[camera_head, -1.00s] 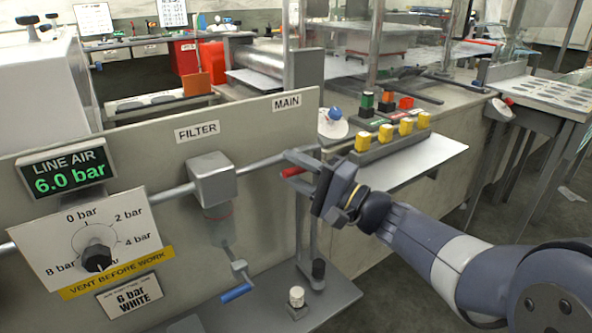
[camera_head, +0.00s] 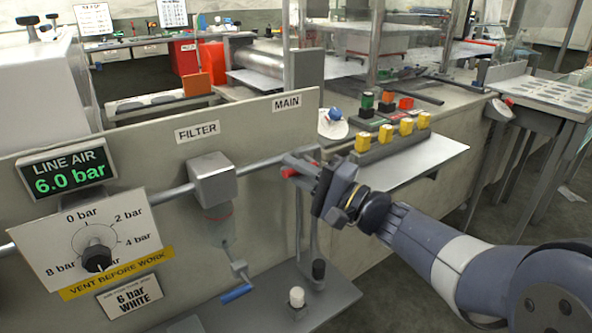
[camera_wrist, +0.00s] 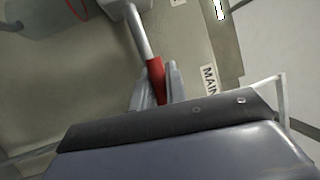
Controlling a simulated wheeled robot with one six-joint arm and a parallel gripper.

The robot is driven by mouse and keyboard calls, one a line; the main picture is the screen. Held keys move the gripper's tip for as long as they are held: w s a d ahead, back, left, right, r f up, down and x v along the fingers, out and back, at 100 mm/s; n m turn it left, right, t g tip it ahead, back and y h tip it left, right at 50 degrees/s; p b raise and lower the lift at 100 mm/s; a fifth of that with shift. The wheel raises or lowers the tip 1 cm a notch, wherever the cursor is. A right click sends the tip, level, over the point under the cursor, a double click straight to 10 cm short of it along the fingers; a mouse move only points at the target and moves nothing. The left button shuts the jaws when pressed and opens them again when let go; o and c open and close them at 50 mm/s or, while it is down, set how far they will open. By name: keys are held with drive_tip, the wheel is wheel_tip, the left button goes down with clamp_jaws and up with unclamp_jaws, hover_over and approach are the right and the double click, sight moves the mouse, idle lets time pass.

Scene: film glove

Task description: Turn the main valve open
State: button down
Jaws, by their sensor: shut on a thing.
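The main valve's red handle (camera_head: 289,173) is on the pipe below the MAIN label (camera_head: 287,102) in the head view. Only a small part of it shows there, beside my gripper (camera_head: 298,166). In the wrist view the red handle (camera_wrist: 156,78) sits between the two grey fingers of my gripper (camera_wrist: 157,88), in line with a grey bar. My gripper is shut on the red handle. The valve body is mostly hidden behind the fingers.
The panel bears a filter (camera_head: 212,180) with a blue lever (camera_head: 236,293) below, a gauge dial (camera_head: 95,245), and a LINE AIR display (camera_head: 68,174) reading 6.0 bar. Yellow buttons (camera_head: 406,127) stand on a ledge behind my gripper. A small white-topped knob (camera_head: 296,297) stands on the grey base.

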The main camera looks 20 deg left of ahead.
drive_tip(key=shift+f, duration=0.1)
drive_tip(key=shift+f+n+g+b, duration=0.3)
drive_tip(key=shift+n+b, duration=0.2)
drive_tip(key=shift+b, duration=0.55)
drive_tip(key=shift+r, duration=0.1)
drive_tip(key=c, duration=1.4)
unclamp_jaws()
